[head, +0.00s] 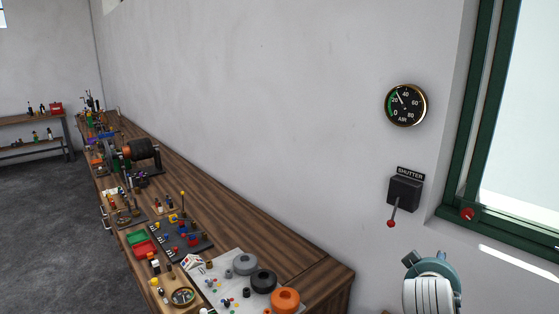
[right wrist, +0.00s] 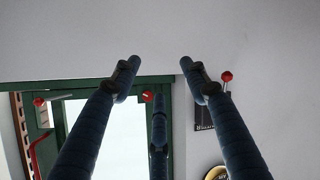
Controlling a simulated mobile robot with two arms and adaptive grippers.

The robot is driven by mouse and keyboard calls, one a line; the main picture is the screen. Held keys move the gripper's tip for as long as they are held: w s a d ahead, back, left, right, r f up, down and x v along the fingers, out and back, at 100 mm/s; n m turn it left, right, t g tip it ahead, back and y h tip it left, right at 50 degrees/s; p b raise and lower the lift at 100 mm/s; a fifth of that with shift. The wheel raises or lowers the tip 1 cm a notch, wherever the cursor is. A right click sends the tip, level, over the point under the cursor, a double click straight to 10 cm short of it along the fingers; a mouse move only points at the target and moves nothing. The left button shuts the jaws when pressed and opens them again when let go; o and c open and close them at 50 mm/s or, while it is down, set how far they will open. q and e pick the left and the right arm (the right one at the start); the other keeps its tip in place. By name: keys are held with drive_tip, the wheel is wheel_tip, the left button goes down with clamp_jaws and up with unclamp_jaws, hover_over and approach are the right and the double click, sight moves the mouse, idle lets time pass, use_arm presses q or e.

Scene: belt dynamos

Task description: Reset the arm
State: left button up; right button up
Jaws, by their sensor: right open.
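My right gripper (right wrist: 160,64) shows in the right wrist view with its dark blue fingers spread apart, open and empty. A teal and white part of my right arm (head: 432,287) is at the lower right of the head view; the fingers are not visible there. The black shutter box (head: 405,191) is on the wall, and its lever with a red knob (head: 391,223) hangs down. In the right wrist view, which looks upside down, the lever's red knob (right wrist: 226,76) is to the right of the fingers, apart from them. My left gripper is not in view.
A round air gauge (head: 406,105) is on the wall above the box. A green-framed window (head: 472,130) with a red knob (head: 467,214) is at the right. A long wooden bench (head: 230,225) with dynamo parts, trays and tools runs along the wall. The grey floor (head: 60,220) at left is clear.

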drive_tip(key=s+a+f+n+g+y, duration=0.1)
drive_tip(key=s+a+f+y, duration=0.15)
drive_tip(key=s+f, duration=0.5)
drive_tip(key=s+a+f+n+g+y, duration=0.1)
drive_tip(key=s+a+f, duration=0.3)
drive_tip(key=s+f, duration=0.3)
drive_tip(key=s+a+f+n+g+y, duration=0.1)
drive_tip(key=s+a+f+g, duration=0.1)
drive_tip(key=s+a+f, duration=0.35)
drive_tip(key=s+a+f+g+y, duration=0.1)
drive_tip(key=s+a+f+y, duration=0.1)
drive_tip(key=s, duration=0.7)
drive_tip(key=s+a+f+n+g+y, duration=0.1)
drive_tip(key=s+a+f+g, duration=0.2)
drive_tip(key=s, duration=0.4)
wheel_tip(320, 180, down, 41)
drive_tip(key=s+b, duration=0.3)
drive_tip(key=b, duration=1)
drive_tip(key=s+d+f+b, duration=0.1)
drive_tip(key=s+f+b, duration=0.3)
drive_tip(key=s+f, duration=0.3)
drive_tip(key=s+d+f+g+b, duration=0.1)
drive_tip(key=s+f+b, duration=0.4)
drive_tip(key=f, duration=1)
drive_tip(key=s+d, duration=0.1)
drive_tip(key=s, duration=0.2)
drive_tip(key=shift+s+f, duration=0.3)
